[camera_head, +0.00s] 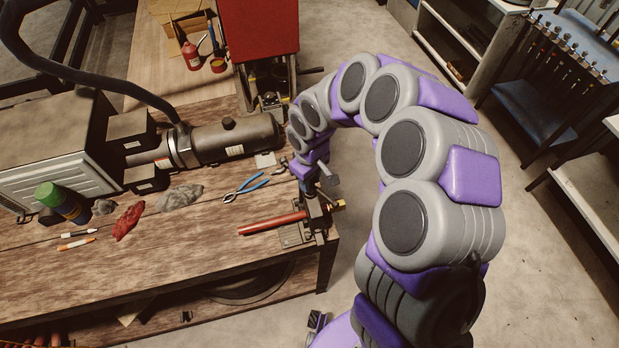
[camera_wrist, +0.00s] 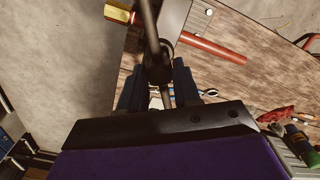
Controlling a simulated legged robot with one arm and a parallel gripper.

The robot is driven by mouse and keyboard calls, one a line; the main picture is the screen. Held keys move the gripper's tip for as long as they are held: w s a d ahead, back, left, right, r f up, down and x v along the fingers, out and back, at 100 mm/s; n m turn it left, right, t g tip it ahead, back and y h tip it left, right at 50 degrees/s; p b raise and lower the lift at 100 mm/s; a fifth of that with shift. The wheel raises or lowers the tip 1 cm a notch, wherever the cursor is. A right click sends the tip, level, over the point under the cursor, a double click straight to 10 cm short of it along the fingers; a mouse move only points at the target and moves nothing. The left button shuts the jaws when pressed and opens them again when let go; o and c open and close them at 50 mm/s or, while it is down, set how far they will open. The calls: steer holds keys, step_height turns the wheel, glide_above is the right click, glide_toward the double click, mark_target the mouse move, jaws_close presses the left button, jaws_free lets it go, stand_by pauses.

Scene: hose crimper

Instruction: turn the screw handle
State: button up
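The hose crimper (camera_head: 314,213) stands at the right front corner of the wooden workbench, with a red hose (camera_head: 272,223) running left from it and a brass-coloured fitting (camera_head: 338,205) on its right. In the wrist view the screw handle is a dark bar (camera_wrist: 150,28) rising from a dark round screw head (camera_wrist: 158,66). My gripper (camera_wrist: 158,72) is at this screw head, one finger on either side. The fingers look apart; I cannot tell whether they touch it. In the head view my gripper (camera_head: 307,180) is just above the crimper, partly hidden by my arm.
Blue-handled pliers (camera_head: 246,188) lie left of the crimper. A red rag (camera_head: 128,221), a grey rag (camera_head: 180,197), markers (camera_head: 78,238) and a spray can (camera_head: 62,203) lie further left. A cylindrical motor (camera_head: 230,139) and a red machine (camera_head: 258,30) stand behind.

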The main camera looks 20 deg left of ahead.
jaws_close()
